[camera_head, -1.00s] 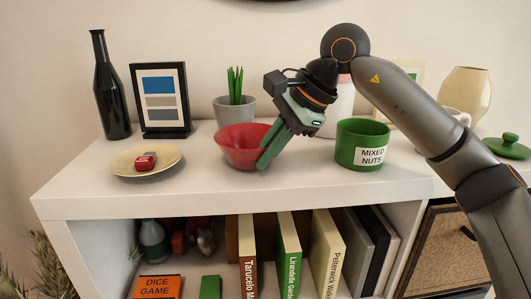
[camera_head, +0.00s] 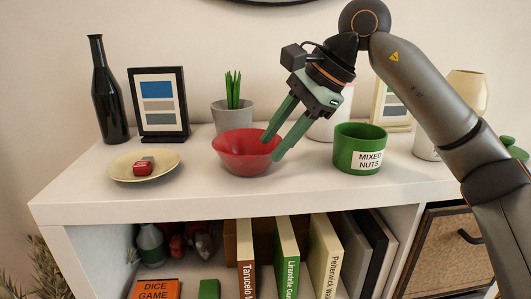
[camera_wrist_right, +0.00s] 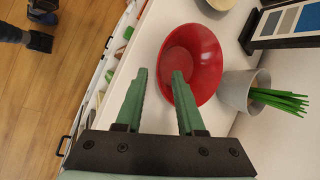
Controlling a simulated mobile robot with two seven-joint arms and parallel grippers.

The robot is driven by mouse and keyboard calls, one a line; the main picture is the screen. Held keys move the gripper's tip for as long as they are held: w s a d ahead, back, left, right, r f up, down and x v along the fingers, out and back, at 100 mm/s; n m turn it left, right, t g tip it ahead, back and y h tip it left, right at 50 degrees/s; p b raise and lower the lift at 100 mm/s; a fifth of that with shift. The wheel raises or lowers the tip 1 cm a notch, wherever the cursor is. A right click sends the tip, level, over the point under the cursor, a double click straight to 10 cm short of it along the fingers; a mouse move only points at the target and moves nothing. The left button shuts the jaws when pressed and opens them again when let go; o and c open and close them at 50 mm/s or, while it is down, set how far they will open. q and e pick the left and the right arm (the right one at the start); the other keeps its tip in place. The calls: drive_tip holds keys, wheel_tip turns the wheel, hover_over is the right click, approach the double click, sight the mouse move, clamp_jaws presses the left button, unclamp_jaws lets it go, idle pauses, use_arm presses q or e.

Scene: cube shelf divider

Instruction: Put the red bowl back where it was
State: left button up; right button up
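The red bowl (camera_head: 245,155) stands upright on the white shelf top, in front of the grey plant pot, between the cream plate and the green mixed-nuts tub. It also shows in the right wrist view (camera_wrist_right: 193,62). My right gripper (camera_head: 271,148) is open at the bowl's right side. One finger is over the bowl's inside and the other is just outside its rim; I cannot tell whether either touches it. In the right wrist view the two fingers (camera_wrist_right: 160,74) are clearly apart with nothing clamped between them. My left gripper is not in view.
Left of the bowl is the cream plate (camera_head: 120,170) with a small red car (camera_head: 143,166). Behind are a dark bottle (camera_head: 108,100), a picture frame (camera_head: 158,105) and the potted plant (camera_head: 232,115). The green tub (camera_head: 350,138) is to the right. The shelf's front strip is clear.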

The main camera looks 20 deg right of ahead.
drive_tip(key=v, duration=0.7)
drive_tip(key=shift+p, duration=0.35)
drive_tip(key=shift+s+r, duration=0.1)
